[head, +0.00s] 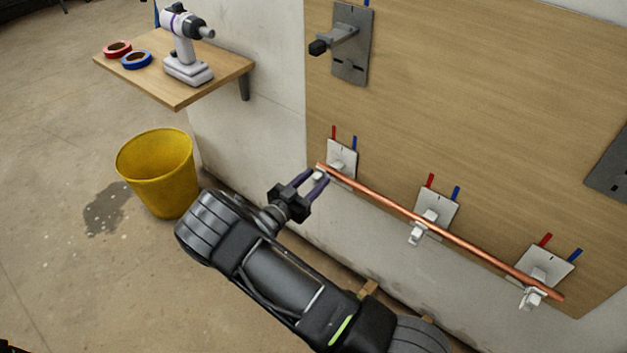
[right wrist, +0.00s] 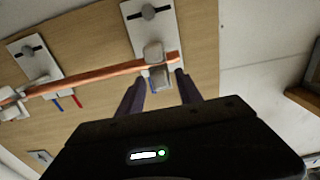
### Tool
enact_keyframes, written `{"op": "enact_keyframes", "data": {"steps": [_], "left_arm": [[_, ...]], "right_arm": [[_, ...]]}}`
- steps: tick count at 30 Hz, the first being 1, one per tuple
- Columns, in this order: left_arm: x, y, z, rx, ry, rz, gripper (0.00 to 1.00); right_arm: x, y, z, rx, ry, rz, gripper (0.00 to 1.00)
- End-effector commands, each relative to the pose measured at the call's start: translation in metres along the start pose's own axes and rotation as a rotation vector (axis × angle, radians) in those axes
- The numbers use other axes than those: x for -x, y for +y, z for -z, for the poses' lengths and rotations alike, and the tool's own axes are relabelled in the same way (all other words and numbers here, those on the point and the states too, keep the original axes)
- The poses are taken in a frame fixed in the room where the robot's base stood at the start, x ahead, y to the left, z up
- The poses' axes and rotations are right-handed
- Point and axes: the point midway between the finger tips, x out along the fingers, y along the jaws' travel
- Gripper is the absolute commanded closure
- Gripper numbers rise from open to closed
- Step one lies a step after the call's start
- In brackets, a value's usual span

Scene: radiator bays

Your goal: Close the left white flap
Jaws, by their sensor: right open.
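A copper pipe (head: 440,231) runs across three white brackets on the wooden board. The left white flap (head: 318,177) sits at the left bracket (head: 342,155), near the pipe's left end, and looks lowered. My right gripper (head: 307,184) is open and close to this flap, one finger partly in front of it. In the right wrist view the flap (right wrist: 160,78) shows between the two fingertips, just beside the pipe (right wrist: 100,74). Whether a finger touches it, I cannot tell. My left gripper is in neither view.
The middle flap (head: 416,238) and right flap (head: 530,299) hang below the pipe. A grey plate with a black knob (head: 351,45) is above. A shelf (head: 228,68) with a drill (head: 186,45) and tape rolls, and a yellow bucket (head: 160,175), stand left.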

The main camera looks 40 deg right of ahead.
Motion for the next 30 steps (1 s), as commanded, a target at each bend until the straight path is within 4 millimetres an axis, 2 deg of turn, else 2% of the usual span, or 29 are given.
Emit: {"op": "enact_keyframes", "data": {"steps": [3, 18, 30], "left_arm": [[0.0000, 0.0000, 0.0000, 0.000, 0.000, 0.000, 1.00], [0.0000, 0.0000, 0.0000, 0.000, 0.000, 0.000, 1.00], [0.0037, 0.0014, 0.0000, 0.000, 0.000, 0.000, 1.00]], "right_arm": [[0.0002, 0.0000, 0.0000, 0.000, 0.000, 0.000, 0.60], [0.0005, -0.0001, 0.0000, 0.000, 0.000, 0.000, 1.00], [0.0001, 0.0001, 0.0025, -0.001, -0.017, -0.001, 1.00]]}}
